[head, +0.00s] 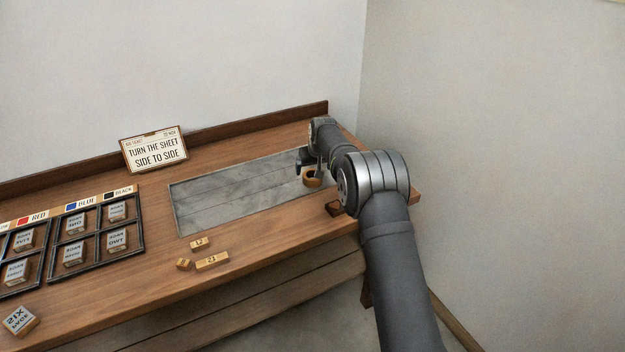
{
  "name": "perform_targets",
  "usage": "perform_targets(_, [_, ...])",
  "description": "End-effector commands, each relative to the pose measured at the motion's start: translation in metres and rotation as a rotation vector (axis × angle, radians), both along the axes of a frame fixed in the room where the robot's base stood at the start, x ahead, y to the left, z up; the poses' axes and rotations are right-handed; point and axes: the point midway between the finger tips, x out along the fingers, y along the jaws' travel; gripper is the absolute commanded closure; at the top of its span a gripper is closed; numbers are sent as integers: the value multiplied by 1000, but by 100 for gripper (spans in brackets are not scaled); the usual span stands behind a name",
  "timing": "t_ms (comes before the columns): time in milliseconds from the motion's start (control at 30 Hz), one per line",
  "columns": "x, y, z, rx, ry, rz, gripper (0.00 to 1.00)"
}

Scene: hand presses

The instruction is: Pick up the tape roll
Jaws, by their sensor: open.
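The tape roll (312,180) is a small tan ring at the right end of the grey slab set in the wooden bench. My arm reaches in from the lower right. My gripper (308,167) is open at the tape roll, just above it or around its upper part; I cannot tell whether it touches. The gripper and wrist hide part of the roll, and the fingertips are small and dark.
The grey slab (215,200) is otherwise bare. Several wooden blocks (212,260) lie in front of it. A divided black tray (105,262) holds labelled blocks at left, with a loose block (20,319) nearby. A sign (155,149) stands behind; a raised ledge (240,122) runs along the back.

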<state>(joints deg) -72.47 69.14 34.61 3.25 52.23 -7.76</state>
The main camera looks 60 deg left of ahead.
Motion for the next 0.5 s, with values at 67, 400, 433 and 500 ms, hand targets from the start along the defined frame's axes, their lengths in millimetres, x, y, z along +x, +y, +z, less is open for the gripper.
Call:
perform_targets(67, [0, 2, -10, -3, 1, 0, 10])
perform_targets(400, [2, 14, -47, -2, 0, 0, 10])
perform_targets(433, [2, 14, -48, -2, 0, 0, 10])
perform_targets(500, [2, 14, -49, -1, 0, 0, 10])
